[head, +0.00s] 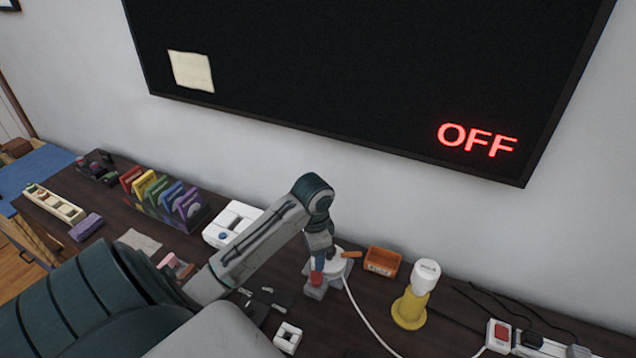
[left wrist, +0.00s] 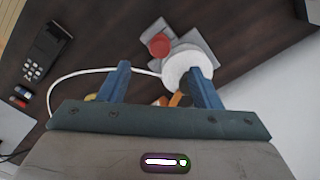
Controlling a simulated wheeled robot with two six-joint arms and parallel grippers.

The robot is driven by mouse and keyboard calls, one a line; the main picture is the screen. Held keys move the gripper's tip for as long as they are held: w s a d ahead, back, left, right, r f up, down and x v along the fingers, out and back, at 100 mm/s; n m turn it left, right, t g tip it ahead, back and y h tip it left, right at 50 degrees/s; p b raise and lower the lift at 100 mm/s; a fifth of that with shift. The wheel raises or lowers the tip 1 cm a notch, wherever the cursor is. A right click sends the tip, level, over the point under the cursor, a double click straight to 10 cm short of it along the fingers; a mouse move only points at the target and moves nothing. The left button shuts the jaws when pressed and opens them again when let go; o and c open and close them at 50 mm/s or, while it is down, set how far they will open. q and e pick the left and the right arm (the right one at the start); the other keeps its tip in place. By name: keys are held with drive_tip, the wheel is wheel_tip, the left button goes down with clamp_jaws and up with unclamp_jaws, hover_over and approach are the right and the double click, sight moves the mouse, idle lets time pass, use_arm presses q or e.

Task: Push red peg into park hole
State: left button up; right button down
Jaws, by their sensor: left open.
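The red peg (head: 316,278) stands on a grey block-like base (head: 314,293) on the dark table. In the left wrist view the red peg (left wrist: 159,46) shows as a round red top on the grey base (left wrist: 198,42), beside a white round disc (left wrist: 188,68). My left gripper (head: 318,260) points down at the base, close to the peg. In the left wrist view my left gripper (left wrist: 160,70) has its blue fingers apart with nothing held; the peg lies just beyond the fingertips. I cannot make out the park hole. My right gripper is not in view.
A white cable (head: 362,322) runs from the disc. An orange box (head: 382,262) and a yellow stand with a white top (head: 410,309) are to the right. A white box (head: 232,218) and rainbow-coloured holders (head: 165,199) are to the left. The wall and dark screen (head: 350,80) are behind.

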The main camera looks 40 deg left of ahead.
sight(316, 273)
use_arm(q)
drive_tip(key=f+b, duration=0.1)
drive_tip(key=f, duration=0.2)
drive_tip(key=shift+w+f, duration=0.2)
wheel_tip(316, 273, down, 4)
drive_tip(key=shift+d+r+p, duration=0.15)
drive_tip(key=shift+r+p, duration=0.05)
drive_tip(key=shift+p, duration=0.25)
drive_tip(key=shift+w+f, duration=0.15)
drive_tip(key=shift+f, duration=1.15)
drive_tip(key=c, duration=1)
drive_tip(key=shift+c, duration=0.3)
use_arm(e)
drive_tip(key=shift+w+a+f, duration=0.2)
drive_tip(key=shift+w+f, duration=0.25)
use_arm(q)
drive_tip(key=shift+r, duration=0.1)
